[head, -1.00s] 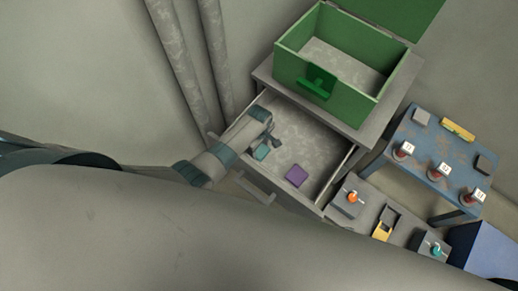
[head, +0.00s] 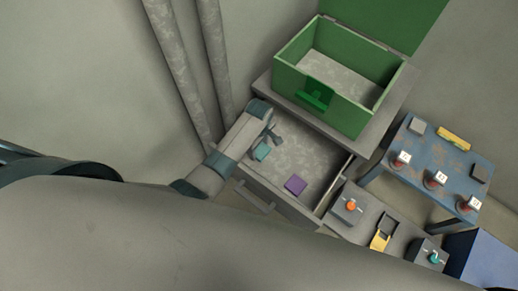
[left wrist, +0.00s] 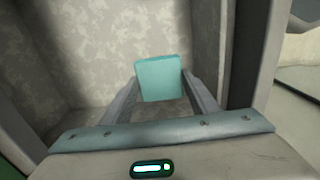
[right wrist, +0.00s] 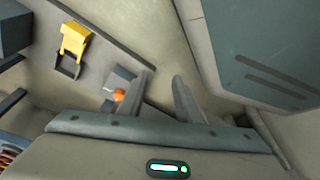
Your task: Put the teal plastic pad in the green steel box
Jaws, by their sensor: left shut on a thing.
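The teal plastic pad (head: 262,152) is a small flat square block. My left gripper (head: 270,142) is shut on it, over the open drawer. In the left wrist view the pad (left wrist: 160,77) sits between the two fingertips, with the mottled drawer floor behind it. The green steel box (head: 352,108) stands on top of the drawer cabinet, with its lid (head: 395,20) raised and its inside empty. My right gripper (right wrist: 163,76) is open and empty in the right wrist view; it is outside the head view.
A purple pad (head: 295,185) lies in the open drawer (head: 320,160). A blue table (head: 420,155) at the right holds several red-based labelled items, grey blocks and a yellow item. A low grey surface carries an orange-knobbed block (head: 348,205), a yellow piece (head: 381,236) and a teal-knobbed block (head: 432,257).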

